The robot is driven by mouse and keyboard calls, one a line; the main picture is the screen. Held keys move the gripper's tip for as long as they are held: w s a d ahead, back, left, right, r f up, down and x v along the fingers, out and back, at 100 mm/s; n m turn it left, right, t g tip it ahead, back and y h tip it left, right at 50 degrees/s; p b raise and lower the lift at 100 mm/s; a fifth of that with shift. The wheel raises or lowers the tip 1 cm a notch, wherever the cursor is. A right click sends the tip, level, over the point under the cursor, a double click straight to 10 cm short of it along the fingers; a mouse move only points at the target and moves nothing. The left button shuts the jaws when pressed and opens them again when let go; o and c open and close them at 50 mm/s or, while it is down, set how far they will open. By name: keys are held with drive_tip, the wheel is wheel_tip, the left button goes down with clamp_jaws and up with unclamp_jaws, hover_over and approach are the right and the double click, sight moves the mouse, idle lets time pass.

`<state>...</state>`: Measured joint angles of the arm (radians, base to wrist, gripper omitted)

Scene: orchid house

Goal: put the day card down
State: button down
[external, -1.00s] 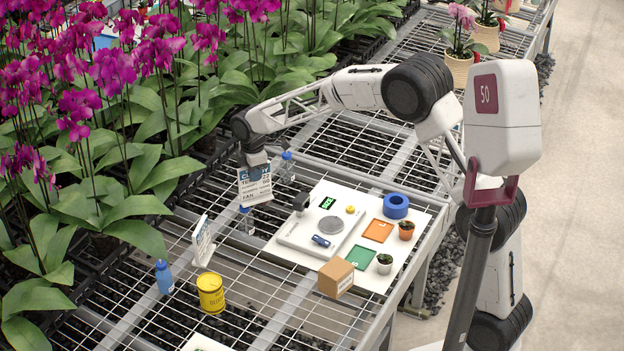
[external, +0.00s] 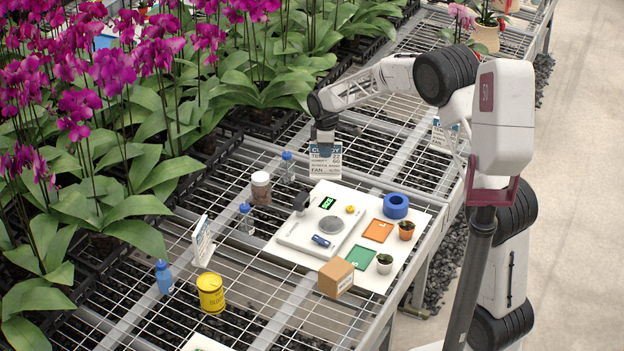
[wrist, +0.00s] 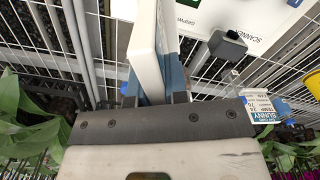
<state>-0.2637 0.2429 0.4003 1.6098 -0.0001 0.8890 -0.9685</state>
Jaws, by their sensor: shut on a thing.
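The day card (external: 325,166), white with a blue "CLOUDY" heading and a "FAN" line, hangs upright below my gripper (external: 325,145). My gripper is shut on its top edge. In the external view it is at the back edge of the white board; whether its bottom touches anything cannot be told. In the wrist view the card (wrist: 146,50) shows as a thick white slab between the fingers, its printed face hidden. A second card (external: 203,241) stands tilted on the bench at front left, and its "SUNNY" face shows in the wrist view (wrist: 261,106).
A brown-filled jar (external: 261,188) and blue-capped bottles (external: 246,220) stand left. Another card (external: 446,134) is behind my arm.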

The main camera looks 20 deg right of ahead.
drive_tip(key=s+d+f+m, duration=0.1)
drive_tip(key=s+d, duration=0.1)
drive_tip(key=d, duration=0.9)
drive_tip(key=s+d+f+m, duration=0.2)
drive_tip(key=s+d, duration=0.1)
drive_tip(key=d, duration=0.8)
drive_tip(key=s+d+f+m, duration=0.2)
drive_tip(key=d, duration=0.9)
drive_tip(key=shift+s+d, duration=0.4)
drive_tip(key=shift+w, duration=0.1)
drive_tip(key=w+d+f, duration=0.1)
drive_tip(key=w+d, duration=0.1)
drive_tip(key=w, duration=1.3)
drive_tip(key=shift+w+d+f, duration=0.2)
drive_tip(key=shift+w+f, duration=0.05)
drive_tip(key=shift+w, duration=0.05)
drive_tip(key=shift+f, duration=1.75)
drive_tip(key=shift+f, duration=0.1)
drive_tip(key=c, duration=1.5)
unclamp_jaws()
drive_tip(key=shift+c, duration=0.2)
drive_tip(key=o, duration=0.4)
